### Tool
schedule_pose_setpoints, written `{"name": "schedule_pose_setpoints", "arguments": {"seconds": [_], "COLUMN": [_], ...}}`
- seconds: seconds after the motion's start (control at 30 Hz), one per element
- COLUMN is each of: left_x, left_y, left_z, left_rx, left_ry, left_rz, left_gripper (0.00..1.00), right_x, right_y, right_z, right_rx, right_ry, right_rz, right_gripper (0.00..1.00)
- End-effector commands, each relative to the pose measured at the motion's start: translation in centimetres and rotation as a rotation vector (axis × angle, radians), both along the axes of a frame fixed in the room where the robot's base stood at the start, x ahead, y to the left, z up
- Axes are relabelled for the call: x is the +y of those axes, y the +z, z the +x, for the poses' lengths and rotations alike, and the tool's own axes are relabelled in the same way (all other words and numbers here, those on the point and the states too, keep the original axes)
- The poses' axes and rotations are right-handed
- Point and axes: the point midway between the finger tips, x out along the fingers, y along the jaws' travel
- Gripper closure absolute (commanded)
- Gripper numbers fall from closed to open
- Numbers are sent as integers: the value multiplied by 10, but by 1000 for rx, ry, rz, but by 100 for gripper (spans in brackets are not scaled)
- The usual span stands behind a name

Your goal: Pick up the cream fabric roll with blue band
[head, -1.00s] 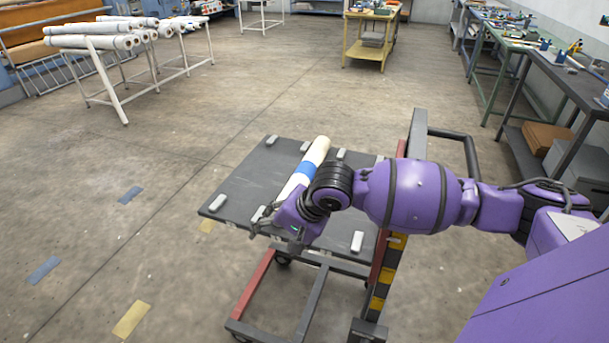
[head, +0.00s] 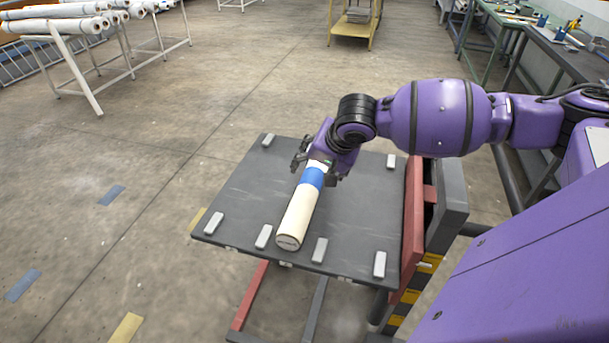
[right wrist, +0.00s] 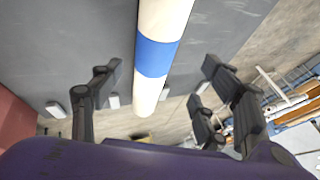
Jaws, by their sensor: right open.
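The cream fabric roll (head: 297,213) with its blue band (head: 313,177) lies on the dark top of the cart (head: 235,198). Its near end faces me between light grey blocks. My right gripper (head: 317,163) is over the roll's far part, just beyond the blue band. In the right wrist view the roll (right wrist: 164,20) runs between the spread fingers of my right gripper (right wrist: 155,95), with gaps on both sides. The gripper is open and holds nothing. The roll's far end is partly hidden by the gripper in the head view. My left gripper is not in view.
Small light grey blocks (head: 319,250) sit around the cart top. The cart has a red and dark upright (head: 412,215) on the right. A rack of white rolls (head: 60,52) stands at the far left. Workbenches (head: 548,45) line the right. Floor left of the cart is clear.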

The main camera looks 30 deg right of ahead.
Motion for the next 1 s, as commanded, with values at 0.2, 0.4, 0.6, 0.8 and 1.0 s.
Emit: {"name": "schedule_pose_setpoints", "arguments": {"seconds": [0.2, 0.4, 0.6, 0.8, 1.0], "left_x": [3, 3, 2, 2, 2], "left_y": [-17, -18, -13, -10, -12], "left_z": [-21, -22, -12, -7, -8], "left_rx": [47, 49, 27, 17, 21], "left_ry": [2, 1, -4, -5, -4], "left_rz": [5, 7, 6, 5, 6], "left_gripper": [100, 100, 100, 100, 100], "right_x": [-1, -4, -5, -5, -5], "right_y": [-25, -52, -65, -64, -65], "right_z": [11, 22, 30, 30, 30], "right_rx": [3, 2, 1, 1, 1], "right_ry": [0, 0, 0, 1, 1], "right_rz": [2, 1, 1, 0, 0], "right_gripper": [31, 31, 31, 31, 57]}}
